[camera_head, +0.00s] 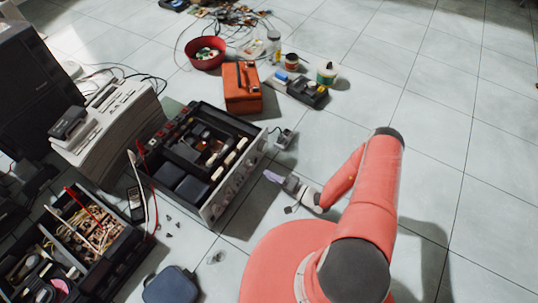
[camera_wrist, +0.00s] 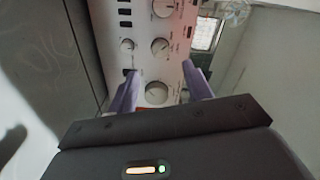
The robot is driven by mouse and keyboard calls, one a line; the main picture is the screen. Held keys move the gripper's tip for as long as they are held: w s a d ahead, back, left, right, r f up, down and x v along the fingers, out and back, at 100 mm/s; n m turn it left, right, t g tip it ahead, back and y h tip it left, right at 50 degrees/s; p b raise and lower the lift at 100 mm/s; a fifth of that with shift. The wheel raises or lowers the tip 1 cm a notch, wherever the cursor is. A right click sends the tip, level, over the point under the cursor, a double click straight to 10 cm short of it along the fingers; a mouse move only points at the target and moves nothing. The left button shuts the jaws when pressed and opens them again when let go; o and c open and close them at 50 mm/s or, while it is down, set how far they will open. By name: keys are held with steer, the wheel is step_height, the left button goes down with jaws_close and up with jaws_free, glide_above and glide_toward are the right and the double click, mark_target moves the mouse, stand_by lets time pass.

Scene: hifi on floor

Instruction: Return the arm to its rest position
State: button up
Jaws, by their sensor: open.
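My red arm reaches up from the lower right of the head view and bends down toward the open electronic unit. My gripper (camera_head: 273,177) is just right of that unit's front panel (camera_head: 236,178), low over the floor. In the wrist view, my gripper's two purple fingers (camera_wrist: 163,92) stand wide apart with nothing held between them. The knobbed front panel (camera_wrist: 157,45) of the unit is straight ahead of them. Whether a fingertip touches the panel cannot be told.
A small dark device (camera_head: 284,138) lies near the unit's right corner. An orange box (camera_head: 242,88), a red bowl (camera_head: 206,53) and jars stand behind. Black toolboxes (camera_head: 77,232) and a blue case (camera_head: 171,286) lie at lower left. The tiled floor at right is clear.

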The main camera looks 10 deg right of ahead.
step_height(320, 180, up, 31)
steer(key=s+n+g+h+p, duration=0.1)
steer(key=s+n+g+h, duration=0.2)
steer(key=n+g, duration=0.75)
steer(key=s+d+r+m+t+h+p, duration=0.1)
steer(key=s+d+r+m+t+h, duration=0.1)
steer(key=s+r, duration=0.6)
steer(key=s+d+r+m+t+h, duration=0.3)
steer(key=s+r+h, duration=0.6)
steer(key=r, duration=0.6)
steer(key=shift+s+d+r+m+p, duration=0.35)
steer(key=shift+d+m, duration=0.3)
steer(key=shift+d, duration=0.7)
steer(key=shift+w, duration=0.1)
